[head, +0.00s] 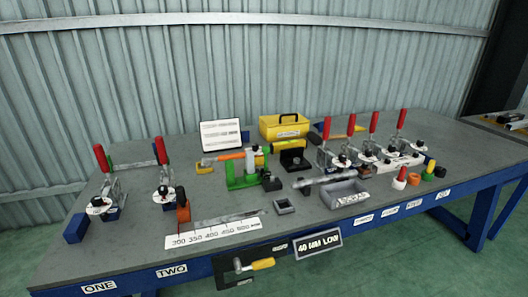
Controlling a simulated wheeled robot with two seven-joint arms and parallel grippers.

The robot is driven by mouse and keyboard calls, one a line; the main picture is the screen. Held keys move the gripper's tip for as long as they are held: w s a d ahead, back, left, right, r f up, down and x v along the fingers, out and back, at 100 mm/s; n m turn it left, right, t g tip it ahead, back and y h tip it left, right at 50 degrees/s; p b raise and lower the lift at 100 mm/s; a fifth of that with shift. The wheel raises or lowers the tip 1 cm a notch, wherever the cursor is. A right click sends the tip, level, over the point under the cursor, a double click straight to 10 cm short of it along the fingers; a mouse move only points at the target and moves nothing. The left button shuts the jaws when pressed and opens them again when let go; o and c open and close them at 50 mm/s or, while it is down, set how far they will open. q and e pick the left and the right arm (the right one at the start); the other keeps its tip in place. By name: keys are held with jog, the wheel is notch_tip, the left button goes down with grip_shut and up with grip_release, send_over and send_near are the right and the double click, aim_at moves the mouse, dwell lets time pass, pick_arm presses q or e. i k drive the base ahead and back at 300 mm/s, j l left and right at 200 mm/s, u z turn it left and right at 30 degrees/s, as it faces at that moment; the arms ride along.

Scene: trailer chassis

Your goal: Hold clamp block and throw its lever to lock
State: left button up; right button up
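Toggle clamps with red levers stand on the grey bench. On the left, one clamp (113,188) is behind the label ONE and another clamp (163,180) is behind the label TWO. Their red levers (102,158) (161,151) point up, the first leaning left. A row of several similar clamps (345,156) stands at the right, their red levers (374,122) also up. Small white discs sit at the clamp fronts. Which clamp block the task means cannot be told. Neither of my grippers shows in the head view.
A yellow toolbox (284,126), a white sheet (221,135) and a green fixture (243,173) stand mid-bench. A ruler strip (213,231), an orange-handled tool (183,207) and a grey bin (344,193) lie nearer the front.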

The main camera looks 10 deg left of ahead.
aim_at(266, 150)
jog(key=i+u, duration=0.3)
jog(key=i, duration=0.2)
jog(key=i+l+u, duration=0.15)
jog(key=i+u, duration=0.15)
jog(key=i, duration=0.25)
